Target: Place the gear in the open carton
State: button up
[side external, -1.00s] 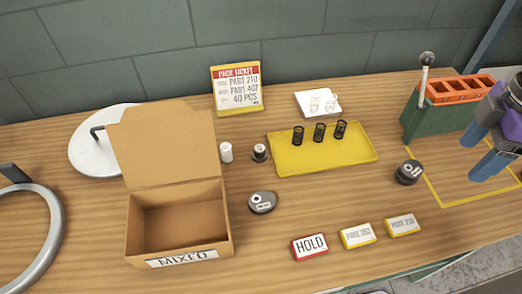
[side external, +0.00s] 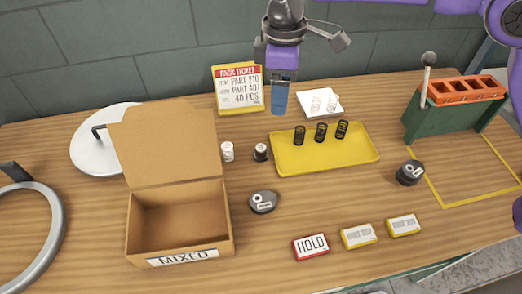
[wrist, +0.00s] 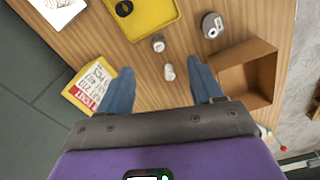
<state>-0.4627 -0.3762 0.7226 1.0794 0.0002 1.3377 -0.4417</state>
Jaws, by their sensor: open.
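The open carton (side external: 165,150) stands left of centre with its lid raised and a MIXED label on its front; its inside looks empty. It also shows at the right of the wrist view (wrist: 248,52). No part shows clear gear teeth, so I cannot tell which is the gear. A small white cylinder (side external: 227,152) and a small dark, pale-topped part (side external: 261,152) stand right of the carton. A grey round part (side external: 263,202) lies in front of them. My gripper (side external: 278,112) is open and empty, raised near the back wall; its fingers show apart in the wrist view (wrist: 159,78).
A yellow tray (side external: 350,155) holds several dark springs. A pack ticket (side external: 238,88) stands behind. A dark round part (side external: 410,173), a green fixture (side external: 440,123) and a HOLD block (side external: 311,246) are around it. A grey ring (side external: 55,225) is at left.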

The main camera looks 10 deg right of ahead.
aim_at(261, 147)
jog(key=a+f, duration=0.1)
jog(key=f, duration=0.5)
jog(key=w+a+f, duration=0.1)
jog(key=f, duration=0.6)
jog(key=w+a+f, duration=0.1)
jog(key=f, duration=0.5)
jog(key=shift+a+f, duration=0.15)
jog(key=shift+f, duration=0.05)
grip_shut()
